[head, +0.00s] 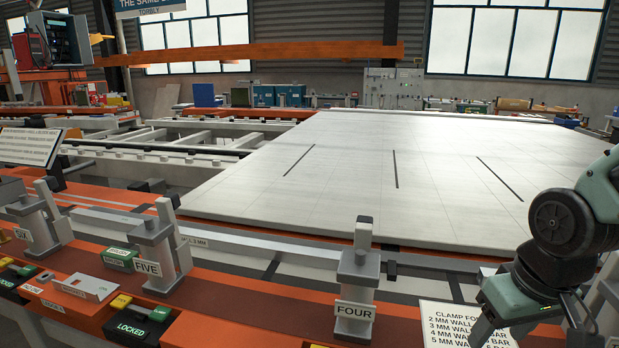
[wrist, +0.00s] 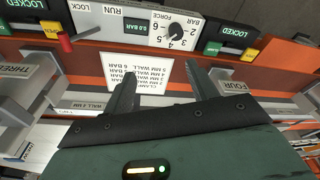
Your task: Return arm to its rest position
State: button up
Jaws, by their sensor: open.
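My arm shows at the right of the head view, with a green link and a dark round joint (head: 560,222). My gripper (head: 492,335) hangs low in front of the panel jig, partly cut off by the bottom edge of the head view. In the wrist view my gripper (wrist: 163,84) has its two dark fingers apart, with nothing between them but the clamp-force card (wrist: 138,78) beyond. I cannot tell how far the fingertips are from the card. The card also shows in the head view (head: 465,325), beside the gripper.
A large pale panel (head: 390,170) lies on the jig. Clamp posts FOUR (head: 357,275) and FIVE (head: 160,245) stand along the orange front rail. A force dial (wrist: 175,28) and LOCKED switches (wrist: 238,32) sit near the gripper. Open air lies above the panel.

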jog(key=s+a+r+n+g+p, duration=0.1)
jog(key=s+a+n, duration=0.5)
jog(key=s+a, duration=0.6)
jog(key=shift+a+r+g, duration=0.6)
jog(key=shift+a+r, duration=0.2)
jog(key=shift+r, duration=0.15)
